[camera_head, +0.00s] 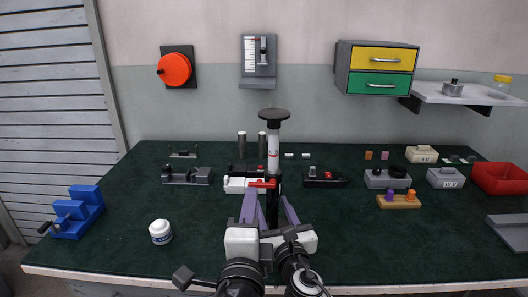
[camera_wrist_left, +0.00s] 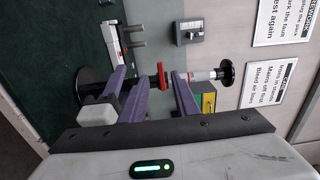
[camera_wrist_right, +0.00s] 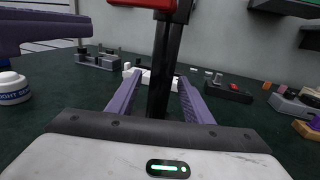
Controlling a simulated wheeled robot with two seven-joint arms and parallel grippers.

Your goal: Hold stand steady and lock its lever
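The stand has a black post (camera_head: 272,212), a clear upper tube with red marks (camera_head: 273,150) and a black disc on top (camera_head: 274,114). Its red lever (camera_head: 262,184) sticks out sideways below the tube. In the left wrist view the stand lies sideways, with its round black base (camera_wrist_left: 90,92) at left. My left gripper (camera_wrist_left: 150,74) is open, with the red lever (camera_wrist_left: 162,76) between its fingers, apparently untouched. My right gripper (camera_wrist_right: 160,78) is lower and open; the black post (camera_wrist_right: 164,60) is between its fingers, with a gap visible at left. The base is mostly hidden in the head view.
A white jar (camera_head: 160,232) stands left of the stand, and a blue stepped block (camera_head: 78,212) is farther left. Grey fixtures (camera_head: 187,176) and a black one with a red part (camera_head: 324,177) lie behind. A red bin (camera_head: 500,179) is at far right.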

